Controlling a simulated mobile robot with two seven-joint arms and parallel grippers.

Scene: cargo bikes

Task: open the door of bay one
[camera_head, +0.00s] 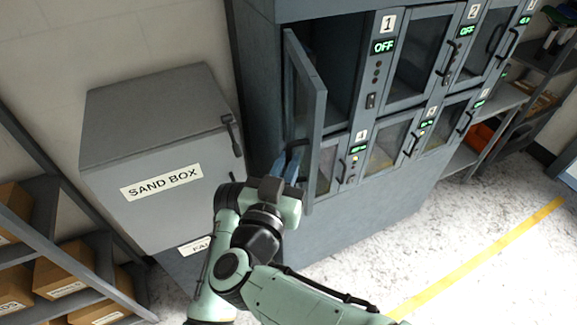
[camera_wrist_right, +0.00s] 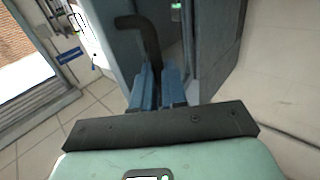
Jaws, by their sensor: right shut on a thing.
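The door of bay one (camera_head: 306,100) stands swung open on its left side, out from the grey cabinet. The bay's dark interior (camera_head: 342,45) shows, left of the post with the number 1 sign (camera_head: 388,22) and a display reading OFF (camera_head: 383,46). My right gripper (camera_head: 291,165) is at the lower part of the open door, its blue fingers shut on the dark door handle (camera_head: 298,144). In the right wrist view, the curved handle (camera_wrist_right: 150,38) runs down between the fingers (camera_wrist_right: 158,88). My left gripper is not in view.
A grey sand box (camera_head: 155,130) stands left of the cabinet, close to my right arm. Shelves with cardboard boxes (camera_head: 65,268) are at lower left. Other bays, such as bay two (camera_head: 418,55), have shut doors. The floor at lower right is clear, with a yellow line (camera_head: 490,258).

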